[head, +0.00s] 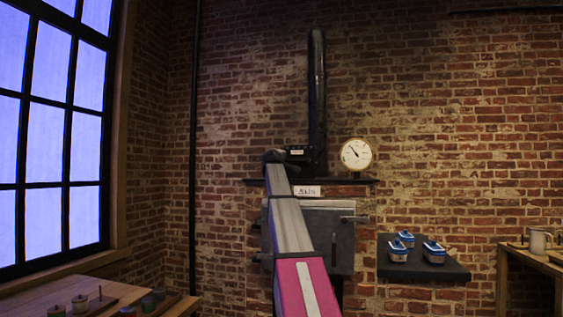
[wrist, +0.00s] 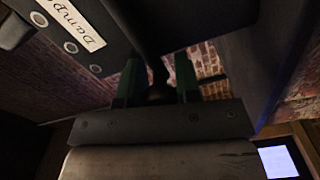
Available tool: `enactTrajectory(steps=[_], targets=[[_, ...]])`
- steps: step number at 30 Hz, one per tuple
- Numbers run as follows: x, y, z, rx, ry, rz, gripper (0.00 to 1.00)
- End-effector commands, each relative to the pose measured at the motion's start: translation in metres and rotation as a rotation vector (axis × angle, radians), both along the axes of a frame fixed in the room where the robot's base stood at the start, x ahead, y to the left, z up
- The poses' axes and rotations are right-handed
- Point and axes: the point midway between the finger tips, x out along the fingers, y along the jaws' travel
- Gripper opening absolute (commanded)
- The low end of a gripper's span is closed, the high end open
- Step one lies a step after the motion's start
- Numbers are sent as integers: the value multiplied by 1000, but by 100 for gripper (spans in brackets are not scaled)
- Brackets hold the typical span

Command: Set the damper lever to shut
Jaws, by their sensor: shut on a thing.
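The damper lever (wrist: 157,74) is a dark bar with a round knob, seen between the two green fingers of my gripper (wrist: 158,68) in the wrist view. My gripper is shut on it. In the head view my arm reaches to a dark box (head: 299,154) at the foot of the black flue pipe (head: 317,90). My arm hides the lever there, so its setting cannot be told.
Wooden benches are at lower left (head: 60,288) and far right (head: 530,257).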

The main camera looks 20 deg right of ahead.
Motion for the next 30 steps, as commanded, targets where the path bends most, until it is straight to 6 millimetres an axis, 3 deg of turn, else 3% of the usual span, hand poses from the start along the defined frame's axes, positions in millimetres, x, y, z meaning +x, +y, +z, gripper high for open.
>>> enactTrajectory(steps=[8, 9, 11, 12, 23, 30], targets=[[-1, 0, -3, 0, 7, -2, 0], [-1, 0, -4, 0, 7, -2, 34], [-1, 0, -4, 0, 7, -2, 53], [-1, 0, -3, 1, 6, -2, 56], [-3, 2, -2, 0, 4, -1, 56], [-25, 15, -3, 0, 4, -1, 56]])
